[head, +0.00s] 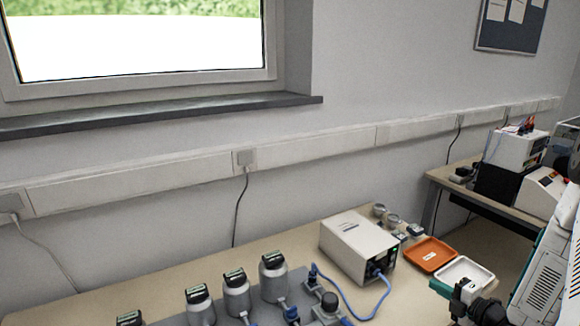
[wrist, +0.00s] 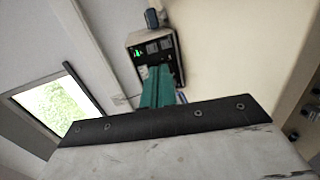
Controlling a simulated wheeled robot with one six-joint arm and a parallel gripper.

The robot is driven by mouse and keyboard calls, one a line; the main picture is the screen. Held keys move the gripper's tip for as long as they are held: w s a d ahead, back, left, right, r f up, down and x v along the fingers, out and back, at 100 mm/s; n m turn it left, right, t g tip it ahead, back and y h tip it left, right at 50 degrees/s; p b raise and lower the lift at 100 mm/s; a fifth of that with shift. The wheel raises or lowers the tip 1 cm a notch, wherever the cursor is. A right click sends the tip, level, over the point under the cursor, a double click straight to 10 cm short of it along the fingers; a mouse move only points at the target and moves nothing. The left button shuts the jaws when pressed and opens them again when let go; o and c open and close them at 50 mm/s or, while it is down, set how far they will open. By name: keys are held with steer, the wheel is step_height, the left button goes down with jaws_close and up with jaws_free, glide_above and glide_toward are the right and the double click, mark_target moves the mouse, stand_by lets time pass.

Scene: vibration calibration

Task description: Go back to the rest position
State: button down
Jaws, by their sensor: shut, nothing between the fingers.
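My gripper (head: 438,287) is at the lower right of the head view, in front of the white tray. Its green fingers also show in the wrist view (wrist: 157,80), closed together with nothing between them. In the wrist view they overlap the front of the instrument box (wrist: 152,47), which has a lit green display. The same beige instrument box (head: 357,247) stands on the bench in the head view, with a blue cable at its front. Several grey cylindrical sensors with dark tops, such as this one (head: 273,277), stand at the bench's front.
An orange tray (head: 430,254) and a white tray (head: 464,268) lie right of the box. Small round metal parts (head: 392,219) sit behind them. A second table (head: 480,203) with instruments stands at the far right. The bench (head: 185,279) is bare along the wall, left of the box.

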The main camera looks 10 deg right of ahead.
step_height(320, 180, up, 19)
steer(key=a+m+g+h, duration=0.3)
steer(key=m+g+h, duration=0.4)
steer(key=m, duration=0.4)
steer(key=s+a+r+m+g, duration=0.2)
steer(key=s+a, duration=0.4)
steer(key=s, duration=0.3)
steer(key=s+a+r+m+g+y, duration=0.1)
steer(key=s+a+r+m+g, duration=0.1)
steer(key=s+a+r+m, duration=0.3)
steer(key=s+a+r+m+g, duration=0.2)
steer(key=s+a, duration=0.4)
steer(key=s, duration=0.7)
steer(key=shift+s+a+r+m, duration=0.2)
steer(key=shift+a+r+m, duration=0.15)
steer(key=shift+r+m, duration=0.6)
steer(key=shift+f, duration=0.2)
